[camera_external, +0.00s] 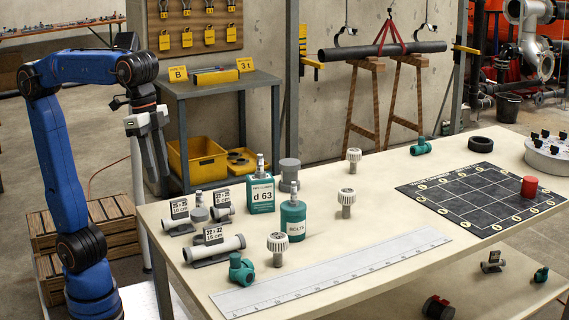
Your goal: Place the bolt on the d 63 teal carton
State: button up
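The d 63 teal carton (261,197) stands upright on the table, left of centre. A small silver upright piece that looks like a bolt (260,164) shows at its top. A teal container labelled BOLTS (293,221) stands just right and in front of it. A similar silver bolt-like piece (294,190) rises from its top. I cannot tell whether either piece is loose. My gripper (158,178) hangs fingers down past the table's left end, left of the carton and away from it. Its fingers look apart, with nothing seen between them.
Grey pipe pieces with size tags (213,250), a teal fitting (241,269) and white-headed parts (347,198) stand near the carton. A long ruler (335,275) lies along the front edge. A black grid mat (465,212) with a red cylinder (529,186) lies right.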

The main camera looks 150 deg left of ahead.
jog(key=s+d+f+m+t, duration=0.1)
jog(key=s+d+f+m, duration=0.3)
jog(key=s+d+f, duration=0.4)
jog(key=s+d+f+m+t+h, duration=0.1)
jog(key=s+d+f+m, duration=0.3)
jog(key=s+d+f, duration=0.4)
jog(key=d+f, duration=0.4)
jog(key=f, duration=0.3)
jog(key=shift+s+t, duration=0.15)
jog(key=shift+t, duration=0.25)
